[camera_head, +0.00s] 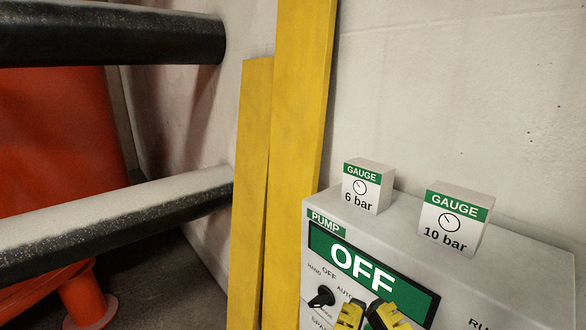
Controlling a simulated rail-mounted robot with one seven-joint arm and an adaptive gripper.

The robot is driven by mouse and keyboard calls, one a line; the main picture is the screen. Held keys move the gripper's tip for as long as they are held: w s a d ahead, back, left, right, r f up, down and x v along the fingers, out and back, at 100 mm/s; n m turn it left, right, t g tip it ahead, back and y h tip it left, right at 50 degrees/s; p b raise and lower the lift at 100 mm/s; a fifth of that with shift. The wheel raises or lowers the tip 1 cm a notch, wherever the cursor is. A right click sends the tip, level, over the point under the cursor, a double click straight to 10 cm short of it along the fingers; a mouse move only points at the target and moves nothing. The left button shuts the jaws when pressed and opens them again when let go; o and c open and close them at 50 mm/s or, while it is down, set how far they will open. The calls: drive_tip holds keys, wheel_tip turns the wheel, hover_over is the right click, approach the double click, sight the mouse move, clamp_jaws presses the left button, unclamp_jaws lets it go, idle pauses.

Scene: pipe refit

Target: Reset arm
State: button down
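The lower edge of the view shows two yellow-and-black tips that look like the fingertips of my gripper (367,314). They are in front of the pump box's panel, just right of a black selector knob (321,297). Only the tips show, close together, and the rest of the gripper and arm is out of view. I cannot tell how far apart the fingers are, and no held object is visible.
A grey pump box (430,235) with an OFF display (362,268) carries a 6 bar gauge block (367,186) and a 10 bar gauge block (453,222). Yellow boards (297,130) stand against the wall. Dark pipes (110,38) and an orange structure (50,140) are at left.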

wheel_tip(320, 180, up, 22)
drive_tip(key=p, duration=2)
drive_tip(key=shift+r, duration=0.25)
